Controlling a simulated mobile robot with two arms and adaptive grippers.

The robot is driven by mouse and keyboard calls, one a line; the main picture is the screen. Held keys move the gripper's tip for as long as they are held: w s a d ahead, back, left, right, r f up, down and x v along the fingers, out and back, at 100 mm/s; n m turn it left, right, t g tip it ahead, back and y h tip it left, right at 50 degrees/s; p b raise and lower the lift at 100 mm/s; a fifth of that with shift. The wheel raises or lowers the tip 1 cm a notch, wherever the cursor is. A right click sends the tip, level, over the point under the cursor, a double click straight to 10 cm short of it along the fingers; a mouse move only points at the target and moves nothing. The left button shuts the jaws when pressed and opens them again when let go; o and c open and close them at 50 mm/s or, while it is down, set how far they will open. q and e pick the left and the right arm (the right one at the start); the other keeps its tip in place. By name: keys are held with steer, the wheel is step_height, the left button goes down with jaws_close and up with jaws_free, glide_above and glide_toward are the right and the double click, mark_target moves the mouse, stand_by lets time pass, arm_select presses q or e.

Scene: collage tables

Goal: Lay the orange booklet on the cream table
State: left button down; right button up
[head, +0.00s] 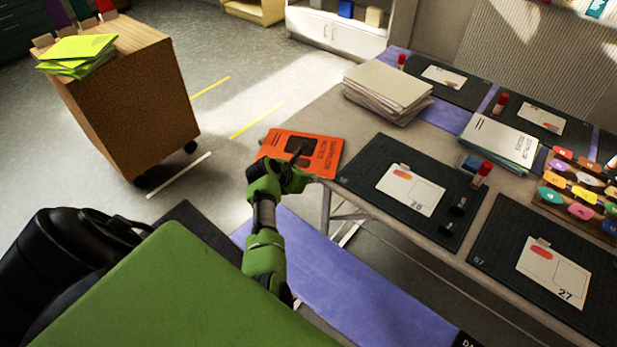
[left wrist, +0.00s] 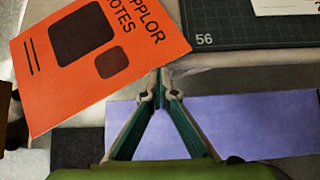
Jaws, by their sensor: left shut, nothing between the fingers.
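The orange booklet (head: 325,160) lies flat at the left corner of a pale beige-grey table (head: 345,118), and part of it seems to stick out past the edge. Its cover has dark printed squares and lettering. It fills the upper left of the left wrist view (left wrist: 130,75). My left gripper (head: 298,160) is shut and empty at the booklet's near side. In the left wrist view its fingertips (left wrist: 160,78) meet just beside the booklet's lower right edge; whether they touch it I cannot tell. My right gripper is not in view.
A dark cutting mat (head: 365,180) with a card lies right of the booklet. A stack of pale paper (head: 390,88) stands behind. Glue sticks, a booklet pile (head: 500,140) and coloured pieces stand further right. A wooden cabinet (head: 130,100) with green-yellow booklets (head: 78,52) stands left across open floor.

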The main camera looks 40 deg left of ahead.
arm_select(q)
steer(key=b, duration=0.2)
glide_toward(333, 161)
steer(key=x, duration=0.7)
steer(key=shift+w+f, duration=0.1)
steer(key=shift+f, duration=0.2)
steer(key=shift+r, duration=0.1)
stand_by(0.5)
